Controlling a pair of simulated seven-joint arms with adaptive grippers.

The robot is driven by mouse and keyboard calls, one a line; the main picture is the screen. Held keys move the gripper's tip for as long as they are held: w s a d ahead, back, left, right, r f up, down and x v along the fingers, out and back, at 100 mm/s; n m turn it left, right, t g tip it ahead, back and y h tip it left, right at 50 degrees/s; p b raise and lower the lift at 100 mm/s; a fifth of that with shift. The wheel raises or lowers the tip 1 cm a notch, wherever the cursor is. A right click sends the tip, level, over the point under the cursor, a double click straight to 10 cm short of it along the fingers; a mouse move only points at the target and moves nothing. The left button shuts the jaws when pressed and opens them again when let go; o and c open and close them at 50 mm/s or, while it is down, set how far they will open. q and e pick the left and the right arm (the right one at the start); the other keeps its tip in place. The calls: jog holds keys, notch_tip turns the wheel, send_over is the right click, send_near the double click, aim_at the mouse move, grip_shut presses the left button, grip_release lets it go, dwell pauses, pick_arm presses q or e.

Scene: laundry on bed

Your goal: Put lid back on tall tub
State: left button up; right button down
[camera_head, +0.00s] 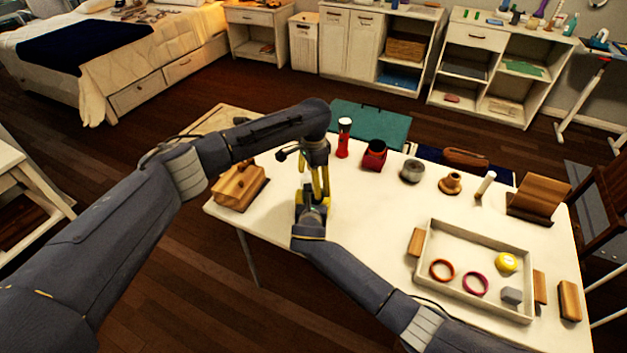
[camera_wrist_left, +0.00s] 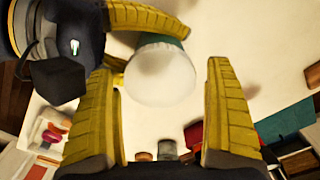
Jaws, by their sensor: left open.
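In the left wrist view a whitish, rounded, cloudy thing (camera_wrist_left: 160,76) lies between the two yellow fingers of my left gripper (camera_wrist_left: 165,105). It looks like the top or lid of the tall tub, but I cannot tell lid from tub. A teal patch shows just behind it. My left gripper is open, with gaps on both sides, and in the head view it points down (camera_head: 317,185) over the table's near left part. My right gripper (camera_head: 312,203) is right below it; one of its yellow fingers (camera_wrist_left: 145,17) curves past the whitish thing. Its grip is hidden.
A shallow tray (camera_head: 428,243) with rings and a yellow item lies at the right. A wooden box (camera_head: 238,186) stands left of the grippers. The table's middle is clear.

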pick_arm(q)
jog(key=shift+r, duration=0.15)
jog(key=shift+r, duration=2.15)
jog(key=shift+o, duration=0.4)
jog(key=shift+o, duration=1.1)
notch_tip(320, 180, up, 12)
pick_arm(e)
jog(key=shift+c, duration=1.1)
grip_release()
